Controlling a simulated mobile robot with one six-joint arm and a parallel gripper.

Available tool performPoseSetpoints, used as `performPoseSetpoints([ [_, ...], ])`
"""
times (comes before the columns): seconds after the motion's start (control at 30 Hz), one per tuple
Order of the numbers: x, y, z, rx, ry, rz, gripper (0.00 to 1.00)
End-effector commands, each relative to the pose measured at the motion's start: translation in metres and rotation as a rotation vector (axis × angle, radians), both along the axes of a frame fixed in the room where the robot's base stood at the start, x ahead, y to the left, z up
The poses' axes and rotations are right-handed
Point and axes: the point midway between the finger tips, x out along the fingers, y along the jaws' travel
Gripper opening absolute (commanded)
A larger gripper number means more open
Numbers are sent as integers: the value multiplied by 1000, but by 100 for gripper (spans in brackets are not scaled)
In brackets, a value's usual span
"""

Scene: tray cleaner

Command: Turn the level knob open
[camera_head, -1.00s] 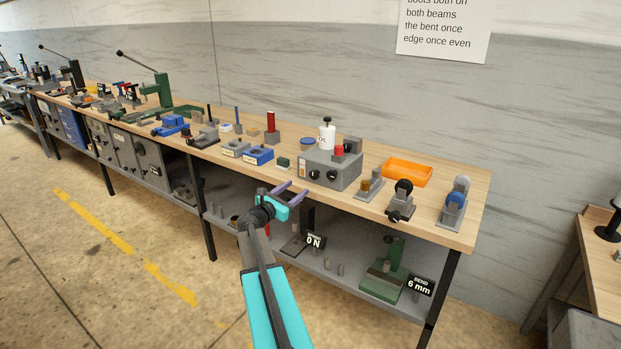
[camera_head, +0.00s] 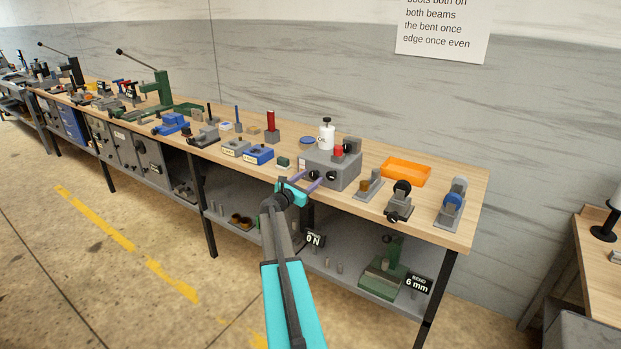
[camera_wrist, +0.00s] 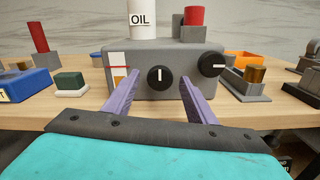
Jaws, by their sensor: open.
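The grey tray cleaner box (camera_head: 345,174) stands on the wooden bench and shows large in the wrist view (camera_wrist: 150,58). Its front has a black knob (camera_wrist: 160,77) with a white mark pointing up, beside an orange-and-white level window (camera_wrist: 118,72). A second black knob (camera_wrist: 211,65) to the right has its mark pointing sideways. My gripper (camera_head: 315,181) is open, its two purple fingers reaching toward the box front. In the wrist view the fingers (camera_wrist: 157,93) lie either side of the first knob, apart from it. Which knob is the level knob is not labelled.
A white OIL bottle (camera_wrist: 143,20) and a red-topped block (camera_wrist: 194,22) stand on the box. A small green block (camera_wrist: 71,82) sits left, a fixture with a brown cylinder (camera_wrist: 254,79) right. An orange tray (camera_head: 406,171) lies behind. The bench front edge is below my gripper.

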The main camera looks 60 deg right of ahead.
Motion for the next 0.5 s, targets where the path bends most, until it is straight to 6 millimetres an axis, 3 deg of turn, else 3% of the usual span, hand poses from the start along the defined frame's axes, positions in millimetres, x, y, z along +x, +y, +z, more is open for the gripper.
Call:
performPoseSetpoints([
  [0.33, 0, -2, 0, 0, 0, 0, 51],
  [0.37, 0, -2, 0, 0, 0, 0, 49],
  [0.5, 0, -2, 0, 0, 0, 0, 26],
])
